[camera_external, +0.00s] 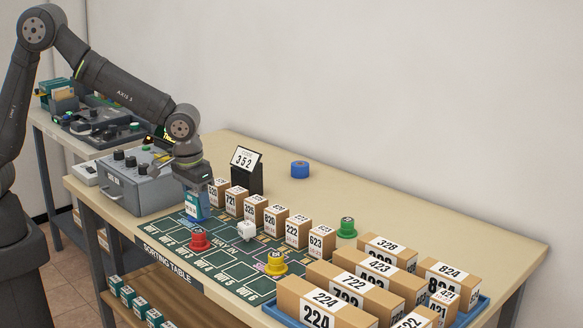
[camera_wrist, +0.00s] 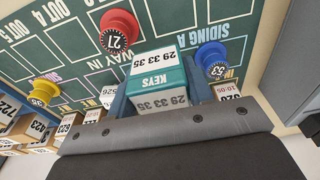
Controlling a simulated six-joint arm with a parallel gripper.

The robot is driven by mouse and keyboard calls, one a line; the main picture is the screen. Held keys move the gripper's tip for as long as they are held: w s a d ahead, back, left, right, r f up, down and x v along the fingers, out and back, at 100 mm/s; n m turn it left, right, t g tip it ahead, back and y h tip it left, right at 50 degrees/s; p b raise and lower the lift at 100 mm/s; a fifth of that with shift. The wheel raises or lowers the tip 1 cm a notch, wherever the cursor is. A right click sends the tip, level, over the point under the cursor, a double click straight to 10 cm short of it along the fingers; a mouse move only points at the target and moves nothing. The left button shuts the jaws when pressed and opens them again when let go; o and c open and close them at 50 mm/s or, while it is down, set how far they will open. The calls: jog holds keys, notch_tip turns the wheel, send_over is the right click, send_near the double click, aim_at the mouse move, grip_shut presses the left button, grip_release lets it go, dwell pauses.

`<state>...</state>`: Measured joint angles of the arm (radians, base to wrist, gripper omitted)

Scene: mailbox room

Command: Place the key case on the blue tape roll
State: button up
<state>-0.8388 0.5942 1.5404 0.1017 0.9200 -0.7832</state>
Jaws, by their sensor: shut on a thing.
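The key case (camera_external: 197,208) is a small teal and white box held between the fingers of my gripper (camera_external: 192,192) over the left end of the green mat. In the wrist view the key case (camera_wrist: 157,83) shows its "KEYS 29 33 35" label, with the fingers of my gripper (camera_wrist: 160,93) shut on its two sides. Whether it touches the mat is hard to tell. The blue tape roll (camera_external: 300,169) lies flat on the bare back part of the table, right of the black "352" sign and well away from my gripper.
A row of numbered boxes (camera_external: 274,220) and the "352" sign (camera_external: 245,170) stand between my gripper and the tape roll. A grey control box (camera_external: 135,180) is at left. Red (camera_external: 199,239), yellow and green knobs stand around the mat. The table around the roll is clear.

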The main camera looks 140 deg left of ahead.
jog(key=shift+s+a+f, duration=0.3)
jog(key=shift+a+f, duration=0.25)
jog(key=shift+a, duration=0.25)
jog(key=shift+a+f, duration=0.1)
jog(key=shift+f, duration=1.9)
jog(key=shift+f, duration=0.2)
jog(key=o, duration=1)
jog(key=shift+r, duration=0.1)
jog(key=shift+o, duration=0.5)
jog(key=r, duration=0.4)
jog(key=d+r, duration=0.1)
jog(key=r, duration=0.7)
jog(key=shift+d, duration=0.3)
